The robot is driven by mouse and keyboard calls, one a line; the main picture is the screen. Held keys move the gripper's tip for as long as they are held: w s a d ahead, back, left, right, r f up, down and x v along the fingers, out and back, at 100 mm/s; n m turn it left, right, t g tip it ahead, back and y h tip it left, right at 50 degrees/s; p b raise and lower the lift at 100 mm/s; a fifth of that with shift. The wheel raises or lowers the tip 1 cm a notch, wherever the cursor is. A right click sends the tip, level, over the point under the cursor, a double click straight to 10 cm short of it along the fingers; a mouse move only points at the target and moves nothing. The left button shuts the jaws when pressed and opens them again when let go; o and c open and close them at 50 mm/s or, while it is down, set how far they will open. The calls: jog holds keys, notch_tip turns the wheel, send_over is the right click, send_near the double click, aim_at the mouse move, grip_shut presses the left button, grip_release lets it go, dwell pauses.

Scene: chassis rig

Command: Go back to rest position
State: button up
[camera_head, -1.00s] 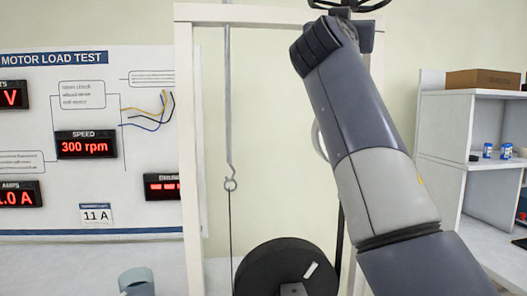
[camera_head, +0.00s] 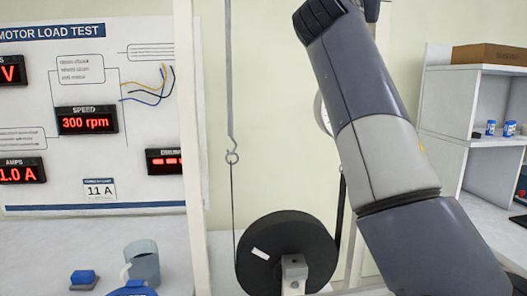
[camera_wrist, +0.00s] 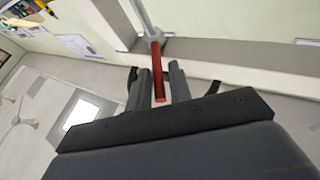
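In the wrist view my gripper (camera_wrist: 158,82) has its two dark fingers apart, with a gap between them. A red rod (camera_wrist: 157,65) shows between the fingers, and I see no clear contact with either one. The rod joins a grey shaft at the frame's beam. In the head view my arm reaches up the right half and leaves the top edge, so the gripper is out of that picture.
A black drum (camera_head: 300,233) with a white mark hangs in a white frame (camera_head: 190,130), a cord and hook (camera_head: 232,157) beside it. A meter board (camera_head: 87,182) stands left, shelves (camera_head: 447,105) right.

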jog(key=b+v, duration=0.4)
jog(key=v, duration=0.5)
jog(key=p+x, duration=0.3)
jog(key=x, duration=0.2)
jog(key=p+x, duration=0.3)
jog(key=x, duration=0.3)
jog(key=shift+s+r, duration=0.15)
jog(key=shift+r, duration=0.05)
jog(key=shift+s+d+f+y, duration=0.1)
jog(key=shift+f+y, duration=0.2)
jog(key=shift+s+n, duration=0.15)
jog(key=shift+n, duration=0.25)
jog(key=shift+t+y, duration=0.3)
jog(key=shift+y, duration=0.3)
